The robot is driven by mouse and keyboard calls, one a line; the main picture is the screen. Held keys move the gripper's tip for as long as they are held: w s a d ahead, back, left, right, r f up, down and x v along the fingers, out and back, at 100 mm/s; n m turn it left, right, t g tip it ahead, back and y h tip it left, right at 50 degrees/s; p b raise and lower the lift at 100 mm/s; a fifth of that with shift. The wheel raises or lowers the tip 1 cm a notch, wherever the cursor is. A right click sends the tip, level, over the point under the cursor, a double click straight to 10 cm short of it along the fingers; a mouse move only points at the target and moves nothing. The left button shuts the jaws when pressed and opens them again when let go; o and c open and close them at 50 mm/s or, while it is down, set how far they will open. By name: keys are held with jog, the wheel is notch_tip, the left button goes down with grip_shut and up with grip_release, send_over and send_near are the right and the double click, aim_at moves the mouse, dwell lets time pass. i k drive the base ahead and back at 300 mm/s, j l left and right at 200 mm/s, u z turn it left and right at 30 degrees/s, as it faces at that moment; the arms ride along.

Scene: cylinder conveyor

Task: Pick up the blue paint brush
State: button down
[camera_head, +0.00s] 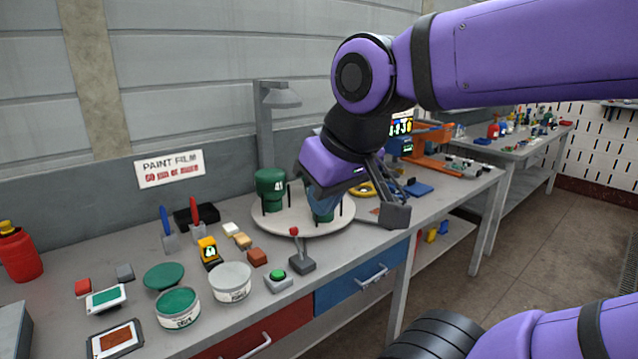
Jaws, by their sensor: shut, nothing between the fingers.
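The blue paint brush (166,218) stands roughly upright on the workbench at the left, its blue handle up and a grey part at its foot. A brush with a red handle (194,211) stands just to its right.
The pale turntable (288,222) carries a green cylinder (270,190). A dark box (184,219) is behind the brushes. Paint tins (178,309), a yellow device (209,252), small blocks and a red-topped lever (301,263) crowd the front. A lamp post (264,130) rises behind.

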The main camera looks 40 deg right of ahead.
aim_at(165, 221)
jog(key=i+u, duration=0.4)
jog(key=i, duration=0.45)
